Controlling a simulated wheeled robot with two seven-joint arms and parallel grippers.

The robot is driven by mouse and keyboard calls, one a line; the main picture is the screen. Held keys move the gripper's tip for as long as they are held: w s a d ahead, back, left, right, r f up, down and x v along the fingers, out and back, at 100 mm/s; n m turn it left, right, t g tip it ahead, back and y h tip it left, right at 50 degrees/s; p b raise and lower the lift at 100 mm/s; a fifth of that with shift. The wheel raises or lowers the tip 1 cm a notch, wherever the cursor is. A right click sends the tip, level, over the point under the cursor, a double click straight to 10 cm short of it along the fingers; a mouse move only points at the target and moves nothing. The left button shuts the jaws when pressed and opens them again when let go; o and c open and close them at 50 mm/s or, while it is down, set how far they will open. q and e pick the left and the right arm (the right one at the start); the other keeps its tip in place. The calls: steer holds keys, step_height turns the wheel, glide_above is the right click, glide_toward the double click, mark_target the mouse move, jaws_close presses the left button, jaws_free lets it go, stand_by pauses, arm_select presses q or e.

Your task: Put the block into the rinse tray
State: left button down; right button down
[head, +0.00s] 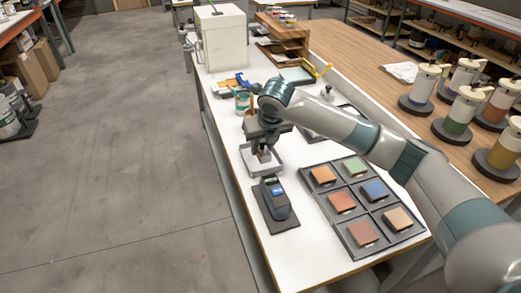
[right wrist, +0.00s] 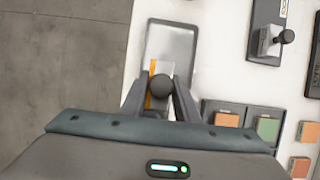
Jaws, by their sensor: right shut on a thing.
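My right gripper (head: 264,150) reaches in from the right and points down over the rinse tray (head: 278,168), a shallow pale grey tray on the white bench. In the right wrist view, the gripper (right wrist: 160,98) is shut on the block (right wrist: 154,68), which shows a pale face, an orange strip and a dark round knob. The tray (right wrist: 185,48) lies below and beyond the block, inside its outline in part. I cannot tell whether the block touches the tray floor. My left gripper is not in view.
A dark device (head: 277,200) stands on a mat just in front of the tray. A dark rack (head: 345,185) with several coloured tiles lies to the right. A paint can (head: 242,103) stands behind the tray. Several dispensers (head: 456,118) stand on the wooden counter.

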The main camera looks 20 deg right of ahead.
steer(key=w+f, duration=0.1)
steer(key=w, duration=0.1)
steer(key=w+d+f+p, duration=0.1)
steer(key=w, duration=0.1)
steer(key=w+f+p, duration=0.1)
steer(key=w+f, duration=0.1)
steer(key=w, duration=0.1)
steer(key=shift+d+f, duration=0.1)
steer(key=shift+d, duration=0.15)
steer(key=shift+f, duration=0.1)
step_height(320, 180, down, 2)
steer(key=shift+f+p, duration=0.25)
steer(key=shift+p, duration=0.6)
steer(key=shift+f, duration=0.6)
steer(key=shift+f, duration=0.1)
steer(key=c, duration=1.4)
jaws_free()
steer(key=shift+s, duration=0.1)
steer(key=shift+o, duration=0.2)
